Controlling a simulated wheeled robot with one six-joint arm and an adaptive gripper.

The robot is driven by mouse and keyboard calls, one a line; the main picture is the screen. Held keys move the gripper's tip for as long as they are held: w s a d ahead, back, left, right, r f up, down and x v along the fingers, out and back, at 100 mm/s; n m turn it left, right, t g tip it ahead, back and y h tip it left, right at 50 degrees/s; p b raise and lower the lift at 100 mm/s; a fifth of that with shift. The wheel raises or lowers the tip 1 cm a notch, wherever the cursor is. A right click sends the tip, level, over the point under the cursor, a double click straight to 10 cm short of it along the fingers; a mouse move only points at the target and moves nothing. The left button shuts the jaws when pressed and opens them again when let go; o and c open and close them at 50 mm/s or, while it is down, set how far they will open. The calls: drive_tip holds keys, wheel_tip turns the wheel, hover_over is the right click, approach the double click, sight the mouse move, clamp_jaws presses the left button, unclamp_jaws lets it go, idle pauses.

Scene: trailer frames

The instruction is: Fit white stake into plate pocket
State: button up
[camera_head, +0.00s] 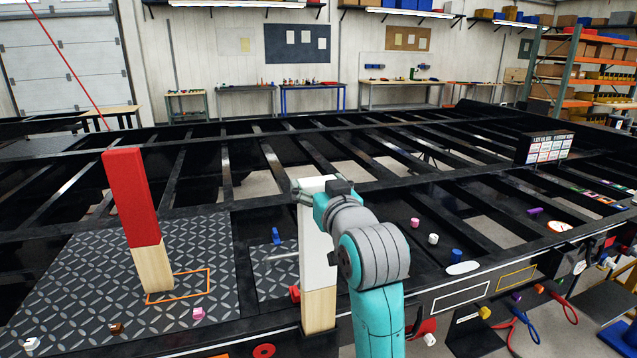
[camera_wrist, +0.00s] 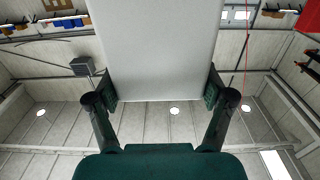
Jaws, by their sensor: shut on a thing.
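The white stake (camera_head: 316,240) stands upright, white above with a bare wood lower end (camera_head: 319,309). My gripper (camera_head: 318,188) is shut on its upper part; in the wrist view the white face (camera_wrist: 158,50) fills the space between the two fingers (camera_wrist: 160,98). The stake's foot is near the front edge of the trailer frame; my arm covers part of its right side, and I cannot tell whether it sits in a pocket. A diamond plate (camera_head: 70,285) lies to the left, with an orange rectangle outline (camera_head: 192,270) on it. A smaller plate (camera_head: 275,280) lies behind the stake.
A red stake (camera_head: 131,197) with a wood foot stands at the orange outline. Small pegs, pink (camera_head: 415,222), white (camera_head: 433,239) and blue (camera_head: 456,255), sit on the frame at right. A red ring (camera_head: 264,351) lies at the front. Open gaps lie between the crossbars.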

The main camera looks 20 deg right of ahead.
wheel_tip(320, 180, down, 9)
drive_tip(key=shift+r, duration=0.15)
idle(3.8)
drive_tip(key=o, duration=1.7)
drive_tip(key=shift+s, duration=0.1)
drive_tip(key=s, duration=1.2)
drive_tip(key=shift+w, duration=0.1)
